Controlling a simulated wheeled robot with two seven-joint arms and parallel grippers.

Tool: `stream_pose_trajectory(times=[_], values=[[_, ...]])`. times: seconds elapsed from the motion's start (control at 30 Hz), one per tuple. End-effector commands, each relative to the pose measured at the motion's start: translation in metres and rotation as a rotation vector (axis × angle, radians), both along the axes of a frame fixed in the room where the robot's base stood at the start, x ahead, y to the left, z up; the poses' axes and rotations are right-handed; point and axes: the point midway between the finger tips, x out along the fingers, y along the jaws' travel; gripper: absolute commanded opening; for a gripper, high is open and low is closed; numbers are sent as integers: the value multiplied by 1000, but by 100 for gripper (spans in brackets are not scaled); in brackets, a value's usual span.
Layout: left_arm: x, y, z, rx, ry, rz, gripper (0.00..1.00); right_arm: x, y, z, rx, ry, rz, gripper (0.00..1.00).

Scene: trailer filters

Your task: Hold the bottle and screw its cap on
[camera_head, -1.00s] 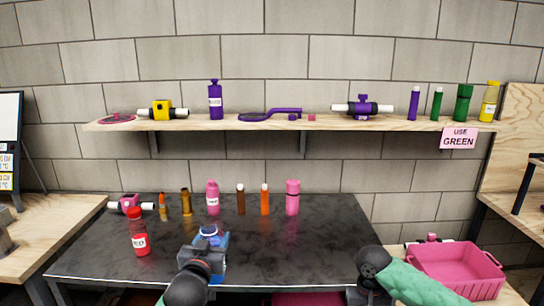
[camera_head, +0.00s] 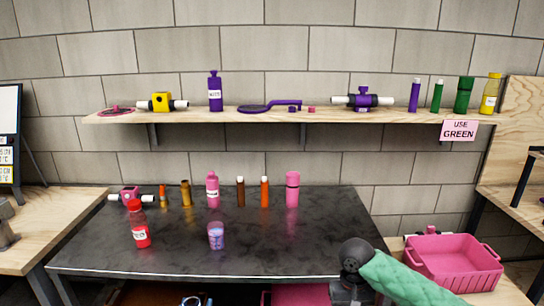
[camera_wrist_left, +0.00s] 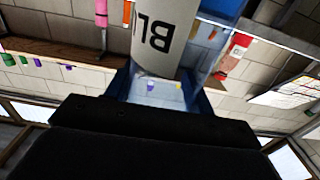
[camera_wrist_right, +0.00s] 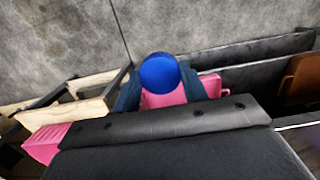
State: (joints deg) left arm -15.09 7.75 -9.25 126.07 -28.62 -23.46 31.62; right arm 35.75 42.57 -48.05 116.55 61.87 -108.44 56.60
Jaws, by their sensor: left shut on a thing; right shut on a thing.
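My left gripper (camera_wrist_left: 160,88) is shut on a blue bottle (camera_wrist_left: 165,35) with a white label reading "BLU", upside down in the left wrist view. In the head view only a small part of a blue and white ring-like thing shows at the bottom edge, perhaps the bottle's top. My right gripper (camera_wrist_right: 158,92) is shut on a round blue cap (camera_wrist_right: 158,72), seen between its fingers in the right wrist view. The cap and bottle are apart. In the head view the right wrist stands at the table's front right; its fingertips are hidden.
A pink crate (camera_head: 452,262) stands right.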

Motion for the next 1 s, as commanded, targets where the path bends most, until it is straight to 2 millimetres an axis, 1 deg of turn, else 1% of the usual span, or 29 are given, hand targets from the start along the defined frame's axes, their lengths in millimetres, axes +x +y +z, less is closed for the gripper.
stream_pose_trajectory(times=[0.1,0.2,0.77,0.87,1.0], values=[[-7,0,-9,-1,0,0,13,1,0,1,0,0,0,22],[-9,0,-12,-1,-1,0,13,1,0,1,0,0,0,22],[-9,-1,-12,0,-2,-3,13,1,0,1,0,0,-1,22],[-7,-3,-12,1,-3,-15,13,1,0,1,0,0,-1,22],[0,-12,-10,1,-4,-56,13,1,0,1,0,0,-1,22]])
